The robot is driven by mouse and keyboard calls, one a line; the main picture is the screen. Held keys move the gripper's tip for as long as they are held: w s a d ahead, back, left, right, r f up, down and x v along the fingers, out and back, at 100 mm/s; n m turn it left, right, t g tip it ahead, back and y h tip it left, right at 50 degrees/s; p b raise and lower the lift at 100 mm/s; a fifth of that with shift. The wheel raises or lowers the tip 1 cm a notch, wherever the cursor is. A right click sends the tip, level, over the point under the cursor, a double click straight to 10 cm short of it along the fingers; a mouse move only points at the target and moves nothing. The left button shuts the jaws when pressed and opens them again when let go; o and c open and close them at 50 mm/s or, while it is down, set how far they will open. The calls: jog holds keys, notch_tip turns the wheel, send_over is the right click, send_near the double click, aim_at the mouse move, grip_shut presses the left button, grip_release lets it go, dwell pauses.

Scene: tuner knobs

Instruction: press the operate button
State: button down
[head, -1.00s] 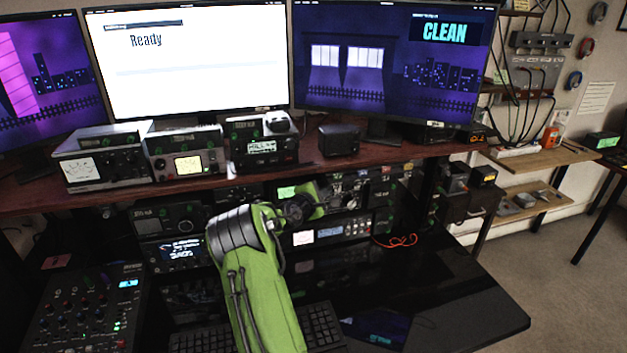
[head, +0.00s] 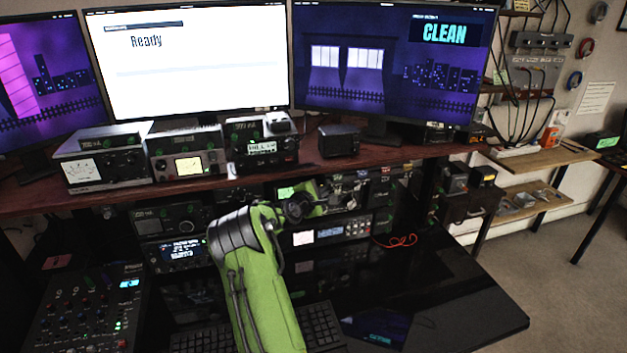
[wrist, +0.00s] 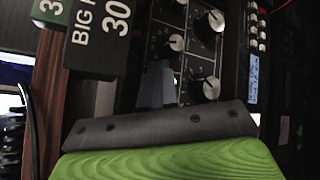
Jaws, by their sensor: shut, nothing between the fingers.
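My gripper (wrist: 157,85) is shut and empty in the wrist view. Its grey fingers point at a dark panel (wrist: 207,52) with several silver-topped knobs. A small green light (wrist: 176,80) shows right beside the fingertips; I cannot tell whether they touch the panel. No label reading "operate" is legible, so I cannot tell which control is the operate button. In the head view my green arm reaches to the equipment under the wooden shelf, and the fingertips are hidden behind my wrist.
A unit with a lit display (head: 330,232) sits just right of my wrist. The wooden shelf (head: 350,167) with radios runs above it. A mixer (head: 88,310) and a keyboard (head: 322,325) lie on the black desk. The desk's right part (head: 450,290) is clear.

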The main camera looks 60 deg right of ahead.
jog(key=shift+s+a, duration=0.4)
jog(key=shift+a, duration=0.1)
jog(key=s+a+b, duration=0.2)
jog(key=s+a, duration=0.2)
jog(key=shift+s, duration=0.1)
dwell(0.3)
dwell(0.4)
